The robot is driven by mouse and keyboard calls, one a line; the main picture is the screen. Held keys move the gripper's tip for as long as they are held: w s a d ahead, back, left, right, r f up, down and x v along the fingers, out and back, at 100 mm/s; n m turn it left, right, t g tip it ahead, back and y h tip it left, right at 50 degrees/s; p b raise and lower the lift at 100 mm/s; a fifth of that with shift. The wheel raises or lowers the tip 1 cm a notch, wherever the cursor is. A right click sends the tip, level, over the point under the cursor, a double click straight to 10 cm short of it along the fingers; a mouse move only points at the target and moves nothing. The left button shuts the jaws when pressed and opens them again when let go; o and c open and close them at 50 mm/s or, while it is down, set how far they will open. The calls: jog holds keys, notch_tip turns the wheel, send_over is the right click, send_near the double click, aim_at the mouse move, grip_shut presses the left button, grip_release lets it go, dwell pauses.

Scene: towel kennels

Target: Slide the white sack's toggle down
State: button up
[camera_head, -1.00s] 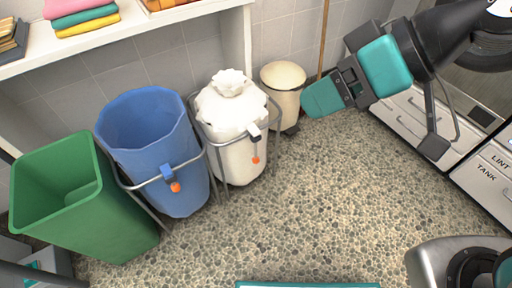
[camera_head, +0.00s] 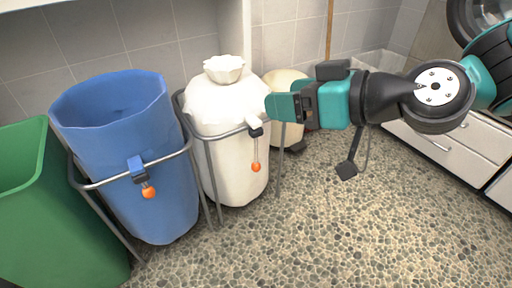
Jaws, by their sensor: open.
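The white sack (camera_head: 222,165) stands in a grey tube frame in the middle, its gathered neck (camera_head: 223,68) bunched on top. Its toggle (camera_head: 256,131) is a small white and dark piece at the front right of the sack, by the frame's rail. A cord hangs below it to an orange ball (camera_head: 256,167). My gripper (camera_head: 278,107) reaches in from the right, with its teal end just above and right of the toggle. I see no contact with the toggle. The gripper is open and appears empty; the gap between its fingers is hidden.
A blue sack (camera_head: 140,170) with its own toggle and orange ball hangs in a frame to the left. A green bin (camera_head: 60,230) is at far left. A cream bin (camera_head: 290,82) stands behind my gripper. White drawers (camera_head: 445,145) are at right. The pebbled floor in front is clear.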

jog(key=w+f+m+t+b, duration=0.1)
jog(key=w+f+t+b, duration=0.3)
jog(key=f+b, duration=0.95)
jog(key=m+t+h+b, duration=0.2)
jog(key=t+b, duration=0.2)
jog(key=b, duration=0.5)
send_near(259, 132)
jog(key=shift+p+x, duration=5.75)
jog(key=shift+p, duration=0.95)
jog(key=shift+c, duration=0.5)
